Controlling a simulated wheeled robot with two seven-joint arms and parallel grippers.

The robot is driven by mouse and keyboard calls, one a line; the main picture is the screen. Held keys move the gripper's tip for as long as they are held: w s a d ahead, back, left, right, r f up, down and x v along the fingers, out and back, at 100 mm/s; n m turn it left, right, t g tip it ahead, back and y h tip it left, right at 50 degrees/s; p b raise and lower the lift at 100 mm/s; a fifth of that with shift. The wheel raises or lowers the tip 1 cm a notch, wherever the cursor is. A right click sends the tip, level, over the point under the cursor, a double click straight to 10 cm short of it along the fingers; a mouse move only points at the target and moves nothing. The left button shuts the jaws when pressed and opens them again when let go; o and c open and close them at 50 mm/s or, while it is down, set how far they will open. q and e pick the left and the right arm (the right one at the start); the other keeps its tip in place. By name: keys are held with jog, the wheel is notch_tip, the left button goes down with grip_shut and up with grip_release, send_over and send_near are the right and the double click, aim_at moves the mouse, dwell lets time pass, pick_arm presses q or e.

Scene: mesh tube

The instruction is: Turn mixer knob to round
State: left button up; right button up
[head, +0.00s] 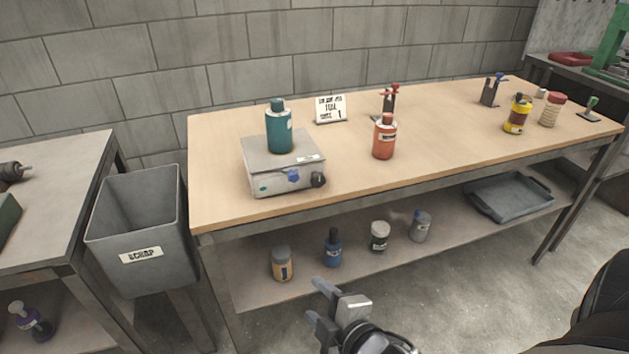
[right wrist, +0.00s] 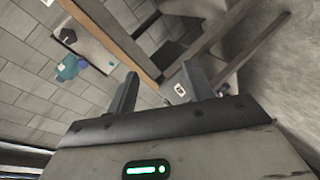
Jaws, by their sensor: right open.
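The mixer (head: 283,172) is a low grey box on the near left part of the wooden table, with a teal bottle (head: 279,130) upright on its top. Any marks around the knobs are too small to read. My right gripper (head: 315,302) is open and empty, low in front of the table and apart from the mixer. Its two spread fingers also show in the right wrist view (right wrist: 160,88). My left gripper is not in view.
An orange bottle (head: 384,138) stands right of the mixer, and a white sign (head: 331,109) behind it. The table's front edge (head: 400,172) lies between my right gripper and the tabletop. Several containers stand on the lower shelf. A scrap bin (head: 140,225) stands left.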

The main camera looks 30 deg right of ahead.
jog(key=w+d+r+n+t+h, duration=0.2)
jog(key=d+r+n, duration=0.25)
jog(key=n, duration=0.55)
jog(key=n+t+h, duration=0.2)
jog(key=n, duration=1.1)
send_near(320, 182)
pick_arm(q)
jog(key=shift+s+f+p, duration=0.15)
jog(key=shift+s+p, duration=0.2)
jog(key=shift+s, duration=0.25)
pick_arm(e)
jog(key=x, duration=0.9)
jog(key=shift+w, duration=0.15)
jog(key=shift+c, duration=0.3)
jog(key=c, duration=0.9)
